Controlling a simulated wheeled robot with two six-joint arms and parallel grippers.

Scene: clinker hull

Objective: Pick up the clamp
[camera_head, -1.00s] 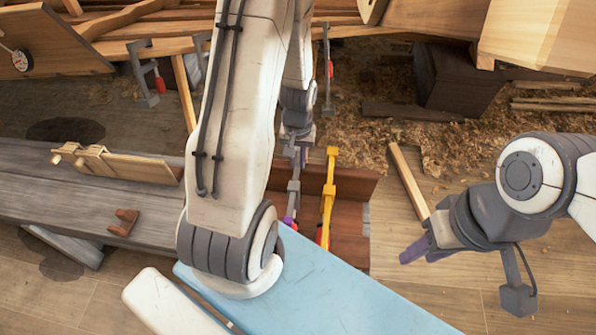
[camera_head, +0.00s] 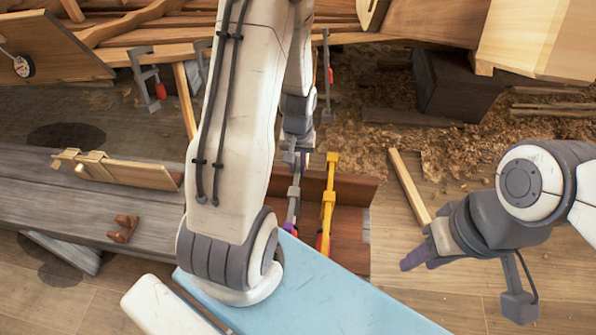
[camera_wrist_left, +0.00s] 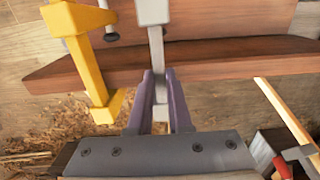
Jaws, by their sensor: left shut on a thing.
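A grey clamp (camera_head: 293,200) stands at the edge of a brown wooden trough (camera_head: 352,190), beside a yellow clamp (camera_head: 328,205). My left gripper (camera_head: 292,156), partly hidden by my own arm in the head view, is at the grey clamp's upper end. In the left wrist view, the purple fingers of my left gripper (camera_wrist_left: 161,98) are shut on the grey clamp's bar (camera_wrist_left: 157,60). The yellow clamp (camera_wrist_left: 88,60) is just left of it there. My right gripper (camera_head: 418,257) is empty, away to the right; its finger gap is not clear.
A grey bench (camera_head: 60,205) with a wooden block (camera_head: 125,228) lies at left. A light blue surface (camera_head: 310,295) is in front. Other clamps (camera_head: 148,82) hang on the hull at back. A loose wood strip (camera_head: 409,187) lies on the floor near the right gripper.

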